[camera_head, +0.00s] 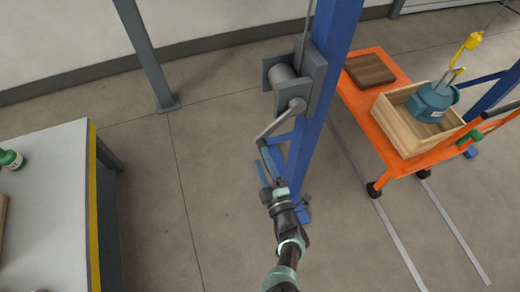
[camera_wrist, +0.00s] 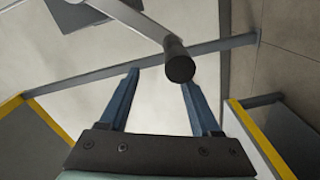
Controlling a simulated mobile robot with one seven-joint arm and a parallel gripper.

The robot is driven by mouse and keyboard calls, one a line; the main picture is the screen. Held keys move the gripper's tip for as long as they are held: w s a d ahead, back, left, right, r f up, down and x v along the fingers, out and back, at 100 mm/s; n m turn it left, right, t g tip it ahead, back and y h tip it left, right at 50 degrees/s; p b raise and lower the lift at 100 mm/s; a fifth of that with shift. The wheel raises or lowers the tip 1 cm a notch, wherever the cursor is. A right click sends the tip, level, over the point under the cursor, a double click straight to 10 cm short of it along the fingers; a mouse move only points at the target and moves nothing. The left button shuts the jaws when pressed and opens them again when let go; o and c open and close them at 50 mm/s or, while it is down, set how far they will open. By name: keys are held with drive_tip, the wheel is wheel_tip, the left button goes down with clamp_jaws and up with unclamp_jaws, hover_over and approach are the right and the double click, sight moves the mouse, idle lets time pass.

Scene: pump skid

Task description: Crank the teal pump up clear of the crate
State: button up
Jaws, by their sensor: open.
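The teal pump (camera_head: 432,103) sits in the open wooden crate (camera_head: 408,133), its lower part hidden by the crate walls. A yellow hook (camera_head: 472,41) hangs above it on a line, by a metal piece on the pump. The grey winch (camera_head: 290,80) is on the blue post (camera_head: 330,50), with its crank arm (camera_head: 280,123) pointing down-left. My gripper (camera_head: 264,166) is open beside the crank's free end. In the wrist view, the dark crank handle (camera_wrist: 179,63) lies just beyond my open gripper (camera_wrist: 160,78), nearer the right finger; contact cannot be told.
The crate rides on an orange cart (camera_head: 375,112) with a brown wooden block (camera_head: 370,70) on it. A grey workbench (camera_head: 50,200) with a yellow edge stands at left. A grey post (camera_head: 145,55) stands behind. Floor between bench and blue post is clear.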

drive_tip(key=p+v, duration=0.3)
drive_tip(key=v, duration=0.6)
drive_tip(key=shift+s, duration=0.3)
drive_tip(key=shift+d+r, duration=0.1)
drive_tip(key=shift+r, duration=0.05)
